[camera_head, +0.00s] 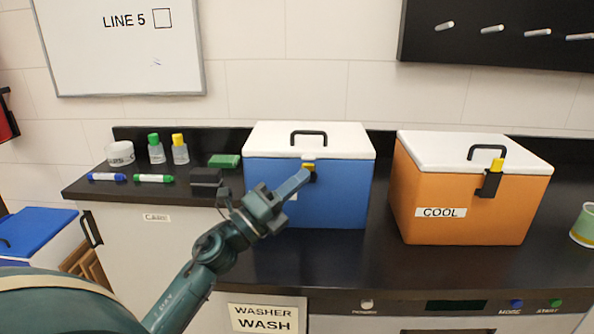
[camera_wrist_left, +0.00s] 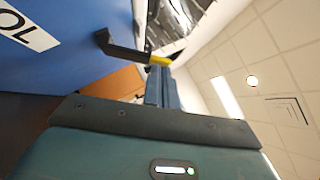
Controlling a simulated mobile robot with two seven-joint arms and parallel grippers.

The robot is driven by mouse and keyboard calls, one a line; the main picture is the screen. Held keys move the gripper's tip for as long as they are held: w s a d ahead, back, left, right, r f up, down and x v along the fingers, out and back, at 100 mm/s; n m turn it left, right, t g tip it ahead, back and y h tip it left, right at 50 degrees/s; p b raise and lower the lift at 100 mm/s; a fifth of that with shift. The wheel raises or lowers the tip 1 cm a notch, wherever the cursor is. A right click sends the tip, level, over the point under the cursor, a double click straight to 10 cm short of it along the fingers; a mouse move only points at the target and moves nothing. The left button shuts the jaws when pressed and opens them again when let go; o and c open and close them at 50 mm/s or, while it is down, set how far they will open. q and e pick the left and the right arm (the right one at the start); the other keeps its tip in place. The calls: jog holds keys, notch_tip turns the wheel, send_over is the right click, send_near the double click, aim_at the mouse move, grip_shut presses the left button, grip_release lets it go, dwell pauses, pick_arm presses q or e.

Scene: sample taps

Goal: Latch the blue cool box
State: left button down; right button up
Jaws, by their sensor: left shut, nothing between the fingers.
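The blue cool box (camera_head: 335,195) stands on the dark counter with its white lid (camera_head: 310,139) down on it. Its latch (camera_head: 308,165), black with a yellow tip, is at the front, partly hidden behind my gripper. In the left wrist view the latch (camera_wrist_left: 158,61) appears to stand out from the blue wall (camera_wrist_left: 60,70), its yellow tip away from it. My left gripper (camera_head: 304,174) is shut and empty, its fingertips right at the latch; they also show in the wrist view (camera_wrist_left: 158,72). I cannot tell whether they touch it. My right gripper is not in view.
An orange cool box (camera_head: 465,205) with its own latch (camera_head: 492,180) stands to the right. Left are markers (camera_head: 153,178), small bottles (camera_head: 180,150), a green sponge (camera_head: 224,160) and a black block (camera_head: 206,178). The counter between the two boxes is clear.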

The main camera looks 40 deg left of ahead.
pick_arm(q)
jog(key=r+p, duration=0.1)
jog(key=p, duration=0.1)
jog(key=w+r+n+y+p, duration=0.1)
jog(key=p, duration=0.1)
jog(key=a+r+n+p, duration=0.1)
jog(key=shift+w+g+y+p, duration=0.3)
jog(key=shift+w+g+p, duration=0.05)
jog(key=shift+g+p, duration=0.05)
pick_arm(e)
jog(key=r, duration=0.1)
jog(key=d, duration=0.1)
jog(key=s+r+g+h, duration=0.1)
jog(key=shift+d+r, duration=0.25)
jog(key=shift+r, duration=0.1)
pick_arm(q)
jog(key=shift+s+a, duration=0.1)
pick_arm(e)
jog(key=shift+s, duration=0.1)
